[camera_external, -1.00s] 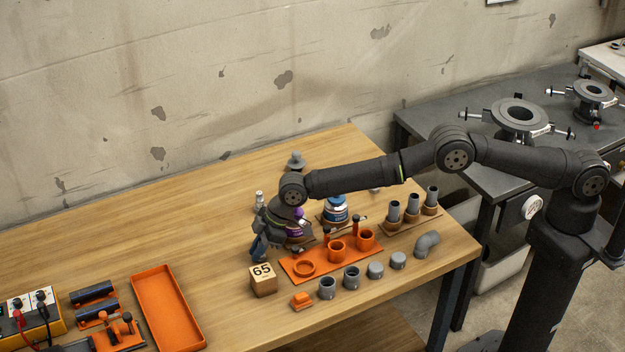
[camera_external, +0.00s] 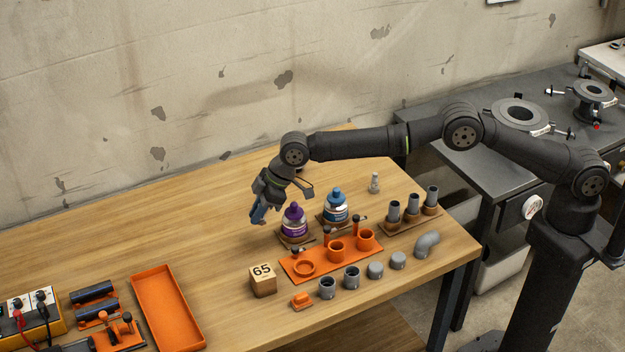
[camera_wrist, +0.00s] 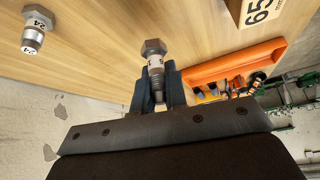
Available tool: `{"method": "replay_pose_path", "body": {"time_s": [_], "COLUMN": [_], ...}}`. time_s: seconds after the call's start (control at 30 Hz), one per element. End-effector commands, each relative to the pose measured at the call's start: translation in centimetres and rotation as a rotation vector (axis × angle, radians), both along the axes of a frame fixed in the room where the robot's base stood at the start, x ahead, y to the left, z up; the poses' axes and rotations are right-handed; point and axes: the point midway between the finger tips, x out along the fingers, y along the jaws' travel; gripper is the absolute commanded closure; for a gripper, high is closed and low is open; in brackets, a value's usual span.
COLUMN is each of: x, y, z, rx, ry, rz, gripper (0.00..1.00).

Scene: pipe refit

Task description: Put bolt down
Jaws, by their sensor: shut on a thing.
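My gripper (camera_external: 257,217) is above the wooden table (camera_external: 190,230), left of the purple bottle (camera_external: 294,222). In the wrist view, the gripper (camera_wrist: 157,75) is shut on a grey hex-head bolt (camera_wrist: 153,48) with a white band; its head sticks out beyond the fingertips. In the external view this bolt cannot be made out. A second bolt (camera_wrist: 36,28), marked 24, stands on the table at the upper left of the wrist view, apart from the gripper. A small pale bolt-like piece (camera_external: 375,183) stands behind the pipe stand in the external view.
A wooden block marked 65 (camera_external: 263,280) stands in front of my gripper. An orange fixture (camera_external: 292,269), a blue bottle (camera_external: 336,208), pipe pieces (camera_external: 352,278) and an orange tray (camera_external: 168,305) are around. The table's left and back areas look bare.

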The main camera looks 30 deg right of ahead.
Motion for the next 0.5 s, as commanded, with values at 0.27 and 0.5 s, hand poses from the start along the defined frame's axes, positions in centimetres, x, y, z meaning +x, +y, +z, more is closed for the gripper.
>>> {"method": "replay_pose_path", "body": {"time_s": [0.27, 0.5], "x": [10.6, 17.4], "y": [-10.1, -20.7], "z": [0.8, 1.1], "rx": [-0.006, -0.003], "ry": [0.000, -0.001], "rz": [-0.257, -0.476], "gripper": [1.00, 1.00]}}
